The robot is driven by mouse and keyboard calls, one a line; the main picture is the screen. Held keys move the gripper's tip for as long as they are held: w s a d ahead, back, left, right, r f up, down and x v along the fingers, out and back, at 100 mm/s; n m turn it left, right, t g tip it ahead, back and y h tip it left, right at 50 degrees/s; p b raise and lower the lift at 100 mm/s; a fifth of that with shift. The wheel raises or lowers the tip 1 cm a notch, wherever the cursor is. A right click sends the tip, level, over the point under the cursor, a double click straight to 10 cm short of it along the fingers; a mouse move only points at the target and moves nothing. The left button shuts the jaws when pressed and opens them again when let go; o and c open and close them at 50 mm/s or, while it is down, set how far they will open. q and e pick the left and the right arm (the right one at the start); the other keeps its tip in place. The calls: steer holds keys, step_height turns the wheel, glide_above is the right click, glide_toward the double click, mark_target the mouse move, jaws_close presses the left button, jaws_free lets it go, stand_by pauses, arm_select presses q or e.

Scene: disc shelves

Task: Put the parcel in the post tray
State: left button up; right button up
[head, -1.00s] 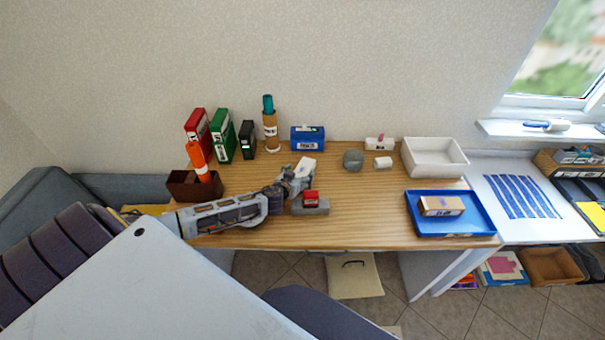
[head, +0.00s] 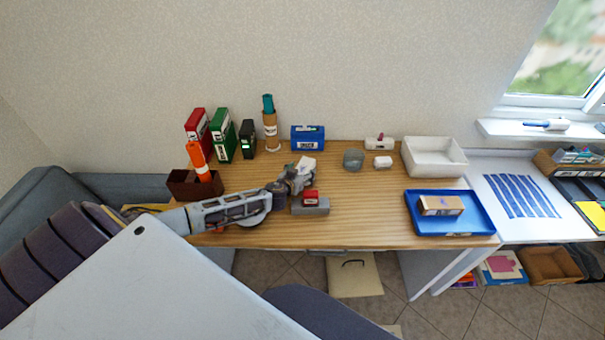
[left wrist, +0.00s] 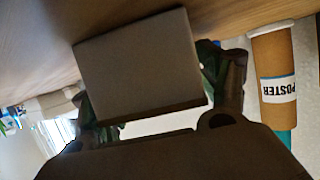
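A brown box with a pale label, which looks like a parcel (head: 440,205), lies in the blue tray (head: 472,224) at the right of the desk. The tray has a small label on its front; I cannot read it. My left gripper (head: 303,172) is over the middle of the desk. It is shut on a small pale box (head: 307,162), which looks grey-brown in shadow in the left wrist view (left wrist: 140,68), with a finger on either side. Its label, if any, is hidden. My right gripper is not in view.
A red item (head: 311,197) on a grey block (head: 312,209) is just in front of my left gripper. Binders (head: 222,135), a poster tube (head: 270,130) and a blue box (head: 307,138) stand behind. A white tray (head: 462,160) is back right. Desk between gripper and blue tray is clear.

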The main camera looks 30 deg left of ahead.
mark_target(301, 171)
arm_select(q)
steer(key=c, duration=0.9)
steer(key=shift+r, duration=0.1)
steer(key=shift+r, duration=4.95)
steer(key=shift+c, duration=0.2)
